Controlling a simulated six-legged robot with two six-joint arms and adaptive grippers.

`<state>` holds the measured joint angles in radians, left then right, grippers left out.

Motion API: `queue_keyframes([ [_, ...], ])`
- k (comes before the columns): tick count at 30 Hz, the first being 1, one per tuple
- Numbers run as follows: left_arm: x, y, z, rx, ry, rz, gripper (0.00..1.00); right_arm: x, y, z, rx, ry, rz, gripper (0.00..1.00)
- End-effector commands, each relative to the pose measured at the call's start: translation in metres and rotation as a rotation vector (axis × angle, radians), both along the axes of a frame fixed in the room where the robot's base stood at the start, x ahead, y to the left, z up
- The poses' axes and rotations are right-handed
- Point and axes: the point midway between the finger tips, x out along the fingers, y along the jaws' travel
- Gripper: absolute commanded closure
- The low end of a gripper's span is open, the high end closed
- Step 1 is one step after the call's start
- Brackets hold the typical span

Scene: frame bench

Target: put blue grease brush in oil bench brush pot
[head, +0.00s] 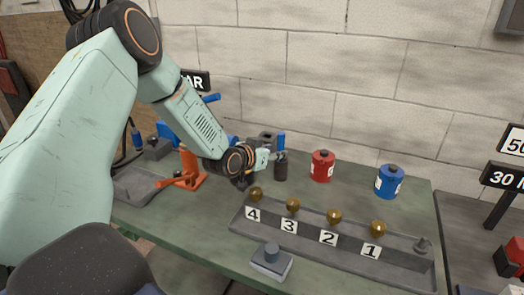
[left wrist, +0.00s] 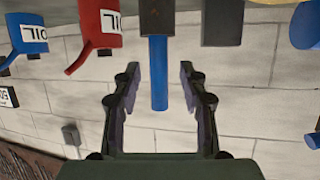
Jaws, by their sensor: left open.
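The blue grease brush stands upright with its blue handle (head: 281,141) rising out of a dark cylindrical pot (head: 280,167) near the back of the green bench. Its lower end is hidden inside the pot. The left wrist view is upside down; there the blue handle (left wrist: 159,75) hangs from the dark pot (left wrist: 157,18). My left gripper (head: 268,158) is just left of the pot in the head view. In the left wrist view the left gripper (left wrist: 159,68) is open, one finger on each side of the handle, with visible gaps. My right gripper is not in view.
A red can (head: 322,166) and a blue can (head: 389,181) stand right of the pot. A grey numbered tray (head: 410,268) with several brown knobs lies in front. An orange tool (head: 187,172) stands left, and a small grey block (head: 271,262) sits at the front edge.

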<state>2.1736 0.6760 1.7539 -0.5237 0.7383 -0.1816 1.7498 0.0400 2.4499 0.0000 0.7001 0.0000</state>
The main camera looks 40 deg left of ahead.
Motion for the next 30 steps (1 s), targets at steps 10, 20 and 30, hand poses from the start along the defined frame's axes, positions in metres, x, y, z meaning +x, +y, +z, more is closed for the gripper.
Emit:
queue_keyframes([
  [10, -0.050, 0.000, 0.024, -0.004, -0.001, 0.003, 0.57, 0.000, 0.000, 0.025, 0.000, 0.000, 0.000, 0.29],
  [20, -0.066, -0.002, 0.028, -0.001, -0.001, -0.002, 0.57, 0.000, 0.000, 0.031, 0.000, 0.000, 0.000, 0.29],
  [30, -0.066, -0.002, 0.027, 0.000, 0.000, -0.002, 0.57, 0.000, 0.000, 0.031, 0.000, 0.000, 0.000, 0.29],
])
